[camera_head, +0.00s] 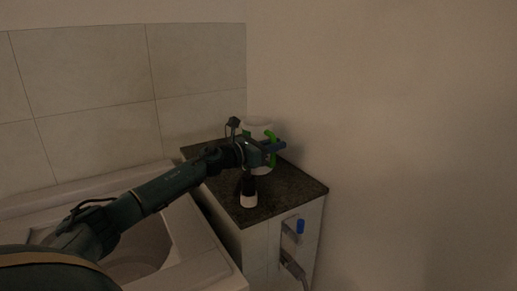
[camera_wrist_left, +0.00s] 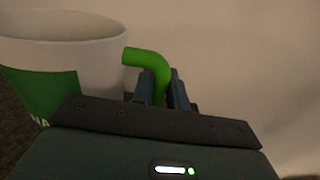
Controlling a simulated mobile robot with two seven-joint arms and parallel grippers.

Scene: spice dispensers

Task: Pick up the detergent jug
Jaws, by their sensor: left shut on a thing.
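The detergent jug (camera_head: 256,129) is white with a green handle and stands on the dark counter, partly hidden behind my left gripper. In the left wrist view the jug (camera_wrist_left: 95,60) shows a round white body with a green label, at the left. Its green handle (camera_wrist_left: 147,57) bends down between the two fingers. My left gripper (camera_head: 275,147) is shut on this handle, and it also shows in the left wrist view (camera_wrist_left: 163,88). Whether the jug's base touches the counter is hidden. My right gripper is in neither view.
A white tub (camera_head: 190,225) lies left of the counter. Walls close in behind and at the right. A blue item (camera_head: 300,226) sits on the cabinet front.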

